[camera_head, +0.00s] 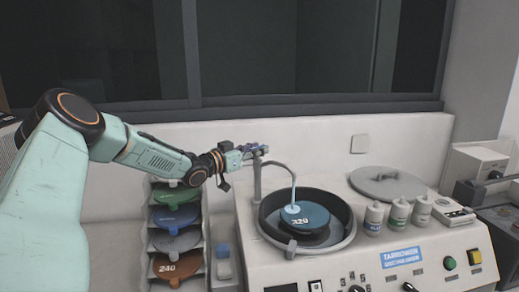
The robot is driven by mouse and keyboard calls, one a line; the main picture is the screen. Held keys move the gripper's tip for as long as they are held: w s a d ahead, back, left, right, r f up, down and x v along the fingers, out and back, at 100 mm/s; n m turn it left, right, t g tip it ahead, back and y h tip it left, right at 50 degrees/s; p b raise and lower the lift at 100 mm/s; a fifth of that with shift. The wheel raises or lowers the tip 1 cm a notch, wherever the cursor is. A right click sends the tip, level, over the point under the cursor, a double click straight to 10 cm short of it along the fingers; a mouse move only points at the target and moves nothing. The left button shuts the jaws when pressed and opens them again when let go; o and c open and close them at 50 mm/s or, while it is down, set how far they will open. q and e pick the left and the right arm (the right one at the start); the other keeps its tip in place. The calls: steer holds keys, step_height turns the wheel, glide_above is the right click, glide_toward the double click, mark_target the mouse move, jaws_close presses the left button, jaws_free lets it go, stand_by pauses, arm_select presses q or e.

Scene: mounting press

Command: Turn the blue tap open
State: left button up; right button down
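The tap stands at the back left of the round bowl, with a grey upright post (257,184) and a thin curved spout (291,178). The spout reaches over the bowl and ends in a pale blue tip. My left gripper (256,151) is at the top of the post, with its fingers pointing right. The fingers cover the top of the tap, and a small bluish-purple patch shows among them. I cannot tell whether they touch or grip the handle. My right gripper is not in view.
A blue disc marked 320 (313,219) lies in the dark bowl (345,238). A grey lid (388,183) and several small bottles (398,215) stand to the right. A rack of coloured discs (177,218) is at the left, below my arm. A wall is close behind.

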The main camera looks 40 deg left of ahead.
arm_select(q)
steer(key=shift+s+a+r, duration=0.1)
steer(key=shift+s, duration=0.1)
steer(key=shift+a+f, duration=0.25)
steer(key=shift+a, duration=0.2)
steer(key=shift+w+f, duration=0.1)
steer(key=shift+c, duration=0.7)
steer(key=shift+d+r, duration=0.2)
steer(key=shift+d, duration=0.2)
steer(key=c, duration=0.5)
steer(key=shift+a, duration=0.25)
jaws_close()
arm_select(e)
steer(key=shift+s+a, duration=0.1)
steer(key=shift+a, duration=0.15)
arm_select(q)
steer(key=shift+d, duration=0.15)
